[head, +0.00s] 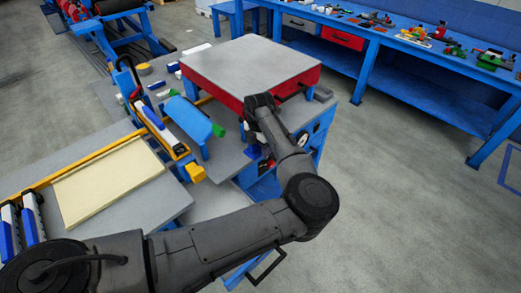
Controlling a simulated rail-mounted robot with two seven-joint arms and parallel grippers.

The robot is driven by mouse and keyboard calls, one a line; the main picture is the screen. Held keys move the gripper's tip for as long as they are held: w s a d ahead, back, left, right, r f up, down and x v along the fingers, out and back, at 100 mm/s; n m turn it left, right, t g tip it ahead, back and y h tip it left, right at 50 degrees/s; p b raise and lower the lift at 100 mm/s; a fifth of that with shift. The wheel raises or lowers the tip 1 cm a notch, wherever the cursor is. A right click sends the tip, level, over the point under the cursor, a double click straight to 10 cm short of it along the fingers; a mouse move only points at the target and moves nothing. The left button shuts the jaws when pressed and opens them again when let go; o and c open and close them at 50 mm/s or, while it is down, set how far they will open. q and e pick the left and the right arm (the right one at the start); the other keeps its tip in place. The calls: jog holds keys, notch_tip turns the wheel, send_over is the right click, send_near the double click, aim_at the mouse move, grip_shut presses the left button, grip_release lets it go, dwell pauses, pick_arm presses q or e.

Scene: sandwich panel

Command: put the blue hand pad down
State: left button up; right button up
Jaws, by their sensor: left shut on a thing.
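My left gripper (262,103) is at the near side of the red-sided box with a grey top (250,65), seen from behind its wrist. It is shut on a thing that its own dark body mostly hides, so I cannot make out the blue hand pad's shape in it. A small blue patch (254,151) shows beside the wrist, low over the grey bench top; I cannot tell whether it is part of the pad. My right gripper is not in view.
A blue roller-like part (188,116) lies left of the box. A cream panel (108,180) lies on the grey table at lower left. A blue workbench (400,45) with tools and parts runs along the back right. The floor at right is clear.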

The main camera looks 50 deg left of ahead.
pick_arm(q)
jog(key=a+f, duration=0.1)
jog(key=a, duration=0.1)
jog(key=a+f+b, duration=0.1)
jog(key=a+f, duration=0.1)
jog(key=a, duration=0.1)
jog(key=a+f, duration=0.2)
jog(key=a, duration=0.1)
jog(key=shift+s+a+b, duration=0.15)
jog(key=shift+s+b, duration=0.15)
jog(key=shift+s, duration=0.1)
notch_tip(320, 180, down, 2)
jog(key=shift+f, duration=0.8)
jog(key=shift+f, duration=0.3)
